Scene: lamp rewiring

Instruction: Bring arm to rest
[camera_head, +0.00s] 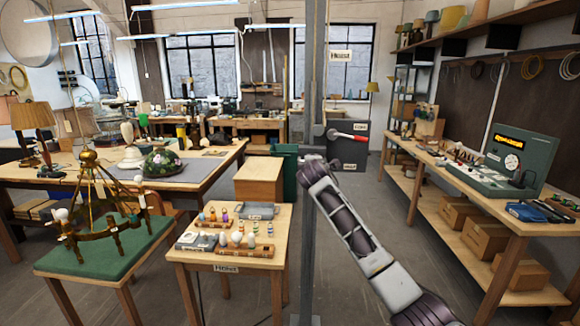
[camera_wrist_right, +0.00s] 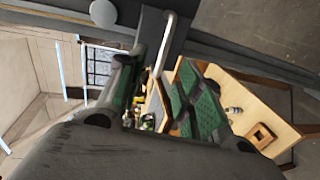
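My right arm (camera_head: 355,235) rises from the lower right in the head view, and its far end is beside the grey hoist post (camera_head: 310,90). My right gripper is not clearly seen there. In the right wrist view the right gripper (camera_wrist_right: 160,95) shows two dark fingers with green pads, standing apart with a gap between them. I see nothing clearly held in it. A bent silver bar (camera_wrist_right: 165,45) shows just past the fingers. My left arm and gripper are not in view.
A brass chandelier (camera_head: 100,210) stands on a green-topped table (camera_head: 110,262) at left. A small table (camera_head: 190,252) holds bulbs and parts. A workbench (camera_head: 480,205) with a green case (camera_head: 520,155) runs along the right. Floor between post and workbench is clear apart from my arm.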

